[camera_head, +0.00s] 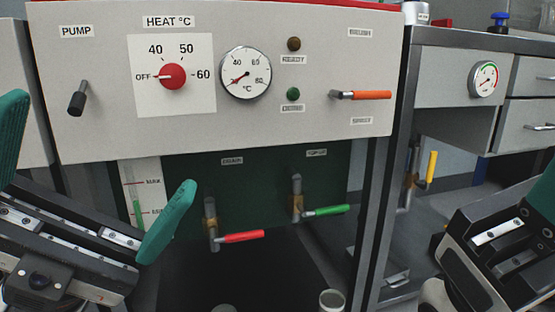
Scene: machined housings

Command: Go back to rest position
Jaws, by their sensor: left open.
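My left gripper (100,143) is in the lower left, its two teal fingers spread wide and nothing between them. It stands in front of the lower left part of a grey control panel (300,130). One finger is cut off by the left edge. My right gripper (543,196) is at the lower right edge, mostly out of view. Only part of one teal finger and its dark body show, so its opening is hidden.
The panel carries a pump lever (77,100), a red heat knob (172,76) pointing at OFF, a dial (246,73) and an orange-handled lever (362,95). Below are red (243,237) and green (328,210) valve handles. A bench (455,70) with a gauge stands right.

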